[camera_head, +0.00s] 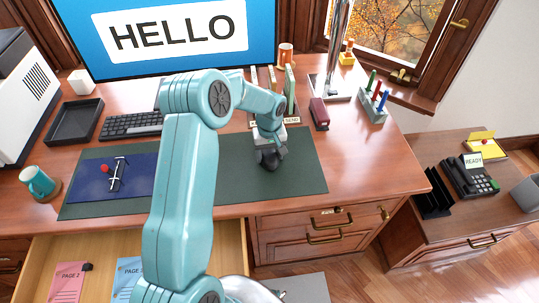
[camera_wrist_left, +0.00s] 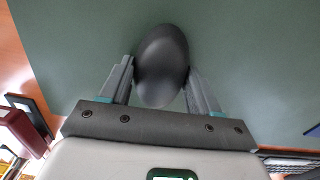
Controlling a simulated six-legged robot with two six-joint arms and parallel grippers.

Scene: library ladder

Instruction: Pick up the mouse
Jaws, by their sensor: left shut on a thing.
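The mouse (camera_wrist_left: 163,62) is a dark grey, rounded oval shape lying on the green desk mat (camera_wrist_left: 75,40) in the left wrist view. My left gripper (camera_wrist_left: 162,75) has one finger on each side of it and is shut on it. In the head view the mouse (camera_head: 268,160) shows as a dark shape under the left gripper (camera_head: 268,148), on the right part of the mat. I cannot tell any gap between mouse and mat. My right gripper is not in view.
A dark keyboard (camera_head: 132,125) and monitor (camera_head: 170,35) stand behind. A maroon stapler (camera_head: 319,114) and a pen holder (camera_head: 373,108) are to the right. A blue notebook (camera_head: 115,177) and teal mug (camera_head: 39,182) are to the left. An open drawer (camera_head: 190,250) juts out in front.

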